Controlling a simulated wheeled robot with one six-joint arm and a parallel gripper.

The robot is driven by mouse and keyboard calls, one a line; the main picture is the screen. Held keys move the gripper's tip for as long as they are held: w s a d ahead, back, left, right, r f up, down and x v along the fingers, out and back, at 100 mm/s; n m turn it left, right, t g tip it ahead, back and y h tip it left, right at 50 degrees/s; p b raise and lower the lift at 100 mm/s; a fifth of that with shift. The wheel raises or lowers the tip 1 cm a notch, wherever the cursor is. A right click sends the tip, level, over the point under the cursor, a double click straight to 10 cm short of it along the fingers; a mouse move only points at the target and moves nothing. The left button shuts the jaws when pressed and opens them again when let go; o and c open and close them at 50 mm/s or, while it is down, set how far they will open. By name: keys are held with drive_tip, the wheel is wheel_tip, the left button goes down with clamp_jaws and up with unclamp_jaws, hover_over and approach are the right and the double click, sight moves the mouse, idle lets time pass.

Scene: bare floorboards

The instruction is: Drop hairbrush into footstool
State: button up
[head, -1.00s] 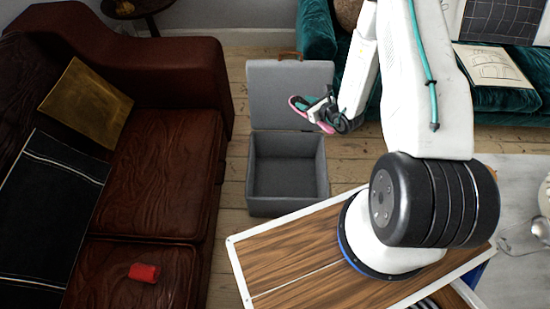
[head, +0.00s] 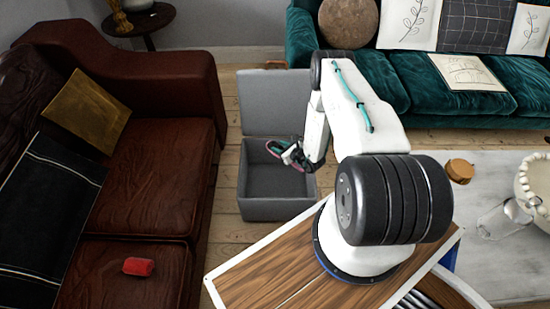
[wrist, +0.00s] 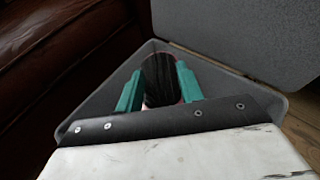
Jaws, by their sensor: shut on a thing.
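The footstool (head: 268,209) is a grey open box on the floor with its lid (head: 275,100) raised at the back. Its grey rim and lid also show in the wrist view (wrist: 225,52). My gripper (head: 277,148) is over the footstool's opening, near its back. In the wrist view, the two green fingers (wrist: 160,88) are shut on the hairbrush (wrist: 160,72), whose dark bristly head shows between them. A pink edge of the hairbrush shows in the head view (head: 271,151). The rest of the hairbrush is hidden by the gripper.
A brown leather sofa (head: 150,165) with a red object (head: 138,266) stands left of the footstool. A teal sofa (head: 410,85) is behind on the right. A pale table (head: 490,255) with a jar and bowl is at right.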

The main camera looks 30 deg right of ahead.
drive_tip(key=shift+a+f, duration=0.15)
drive_tip(key=shift+f, duration=0.85)
drive_tip(key=shift+a+f, duration=0.1)
drive_tip(key=shift+f, duration=0.85)
drive_tip(key=o, duration=1.1)
drive_tip(key=v, duration=0.7)
drive_tip(key=shift+s+d+r, duration=0.1)
drive_tip(key=shift+s+r, duration=0.1)
drive_tip(key=shift+s, duration=0.15)
